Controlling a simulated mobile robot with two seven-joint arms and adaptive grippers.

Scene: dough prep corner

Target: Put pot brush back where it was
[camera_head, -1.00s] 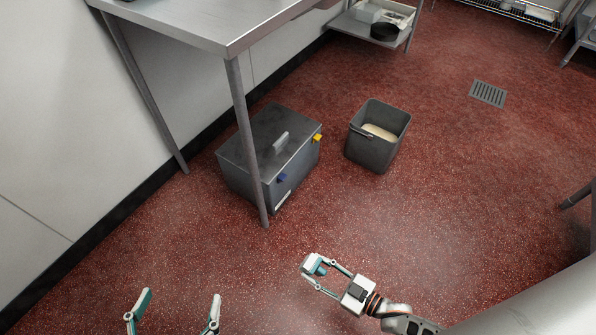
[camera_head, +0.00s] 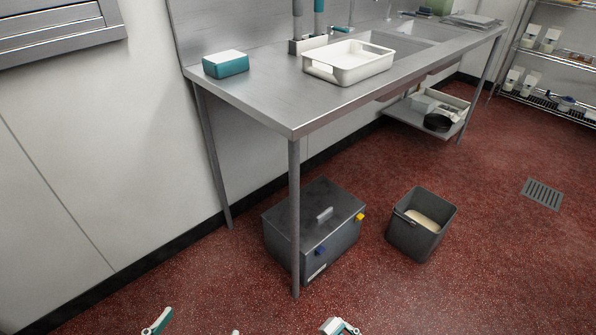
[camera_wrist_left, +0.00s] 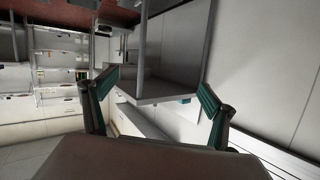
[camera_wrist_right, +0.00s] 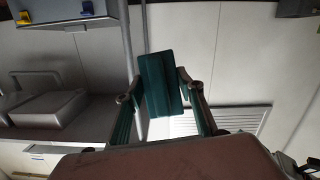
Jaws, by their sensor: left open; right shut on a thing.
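My right gripper (camera_wrist_right: 160,84) is shut on a dark teal block, seemingly the pot brush (camera_wrist_right: 163,88), held between its fingertips in the right wrist view. In the head view only the tip of this gripper (camera_head: 338,327) shows at the bottom edge, with white and teal on it. My left gripper (camera_wrist_left: 157,88) is open and empty in the left wrist view; its fingertips also show at the bottom of the head view. A similar teal and white block (camera_head: 226,65) lies on the steel counter (camera_head: 262,95), at its left end. Bristles on the held block cannot be made out.
On the counter stand a holder (camera_head: 308,45) with upright handles and a white tray (camera_head: 349,64). Below are a grey lidded box (camera_head: 290,222) behind the front leg (camera_head: 295,215) and an open grey bin (camera_head: 410,235).

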